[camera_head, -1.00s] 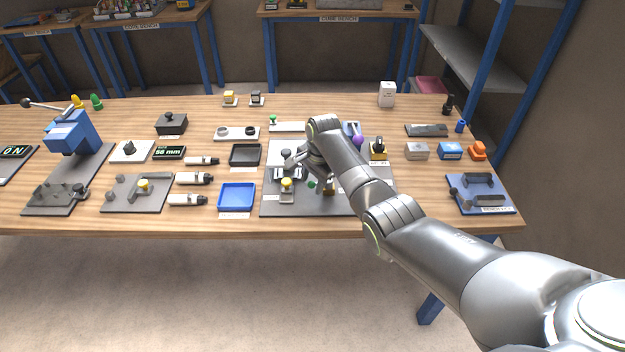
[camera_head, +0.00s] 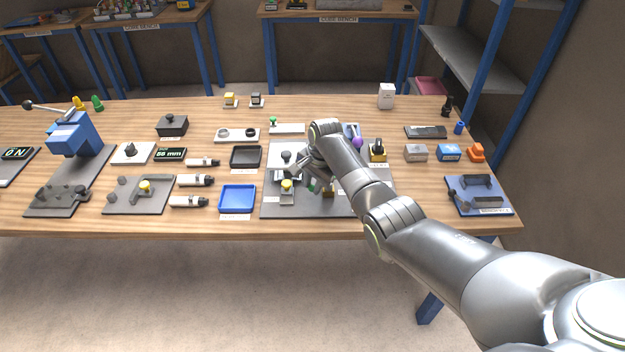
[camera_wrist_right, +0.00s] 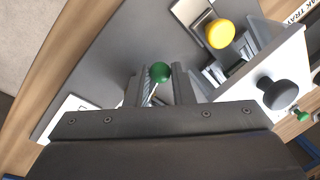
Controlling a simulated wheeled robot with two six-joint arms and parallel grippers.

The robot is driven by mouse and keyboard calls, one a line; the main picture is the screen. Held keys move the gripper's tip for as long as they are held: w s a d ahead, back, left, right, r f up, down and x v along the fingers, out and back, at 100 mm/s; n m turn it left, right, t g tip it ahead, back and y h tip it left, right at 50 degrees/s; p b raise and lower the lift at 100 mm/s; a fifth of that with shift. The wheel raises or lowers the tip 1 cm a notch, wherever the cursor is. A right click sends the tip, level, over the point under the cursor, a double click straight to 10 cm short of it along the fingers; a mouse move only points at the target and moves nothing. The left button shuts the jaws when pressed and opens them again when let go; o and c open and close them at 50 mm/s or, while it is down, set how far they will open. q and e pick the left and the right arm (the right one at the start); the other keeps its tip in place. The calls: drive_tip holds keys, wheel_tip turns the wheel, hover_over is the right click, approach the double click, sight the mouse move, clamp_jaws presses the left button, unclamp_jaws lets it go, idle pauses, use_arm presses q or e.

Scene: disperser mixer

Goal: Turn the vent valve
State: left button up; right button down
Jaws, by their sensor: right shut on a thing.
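A small green knob (camera_wrist_right: 160,72), which I take to be the vent valve's handle, sits between the fingers of my right gripper (camera_wrist_right: 161,88) in the wrist view. The fingers are closed in on it. In the head view my right gripper (camera_head: 313,184) is low over the grey board (camera_head: 340,207) at the table's middle, and the green knob is small there and partly covered by the fingers. What lies under the knob is hidden. My left gripper is not in view.
Close to the gripper stand a yellow knob (camera_wrist_right: 220,33) and a white-topped box with a black knob (camera_wrist_right: 278,93). A blue tray (camera_head: 237,198) lies left of the board. A blue plate with dark handles (camera_head: 480,207) lies at the right. Bare wood shows along the front edge.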

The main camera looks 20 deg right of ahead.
drive_tip(key=n+p, duration=0.1)
drive_tip(key=s+n+p, duration=0.1)
drive_tip(key=n, duration=0.1)
drive_tip(key=shift+s+d+r+y+p, duration=0.2)
drive_tip(key=shift+y+p, duration=0.1)
drive_tip(key=n, duration=0.2)
drive_tip(key=s+n+g+p, duration=0.1)
drive_tip(key=n, duration=0.1)
drive_tip(key=shift+s+d+f, duration=0.1)
drive_tip(key=shift+d, duration=0.3)
drive_tip(key=n, duration=0.1)
drive_tip(key=s+d+n, duration=0.1)
drive_tip(key=n, duration=0.1)
drive_tip(key=shift+d+n+g+p, duration=0.1)
drive_tip(key=shift+n+g+p, duration=0.2)
drive_tip(key=shift+p, duration=0.05)
drive_tip(key=shift+s+d+n+g+b, duration=0.2)
drive_tip(key=shift+d+n, duration=0.2)
drive_tip(key=shift+n, duration=0.65)
drive_tip(key=shift+s+d+n+g+b, duration=0.1)
drive_tip(key=shift+d+n+g+b, duration=0.2)
drive_tip(key=shift+n, duration=0.75)
drive_tip(key=c, duration=1.3)
unclamp_jaws()
drive_tip(key=shift+f, duration=0.1)
drive_tip(key=shift+o, duration=0.2)
drive_tip(key=shift+d, duration=0.1)
